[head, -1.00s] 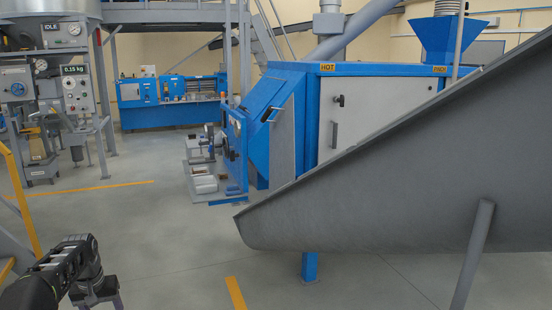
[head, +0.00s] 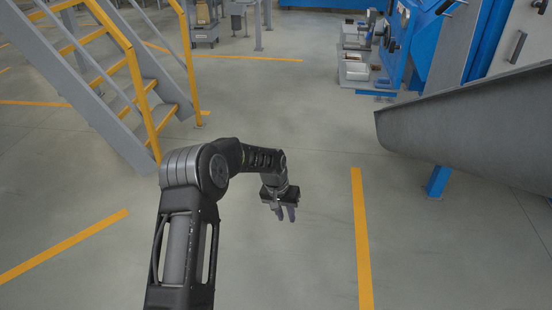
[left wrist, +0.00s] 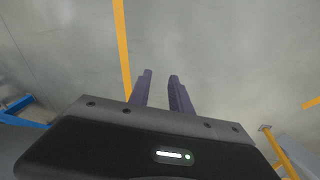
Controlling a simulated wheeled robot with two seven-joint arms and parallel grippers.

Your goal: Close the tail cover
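I cannot make out a tail cover in either view. My left gripper (head: 285,213) hangs over bare floor in the middle of the head view, left of a grey sloping trough (head: 470,130) and apart from it. In the left wrist view its two purple fingers (left wrist: 161,75) stand apart with only floor between them, so it is open and empty. My right gripper is not in view.
Stairs with a yellow rail (head: 137,75) stand at the left. A blue machine (head: 435,35) with a low shelf of items is at the upper right. A blue post (head: 438,181) stands under the trough. The floor around my left gripper is clear.

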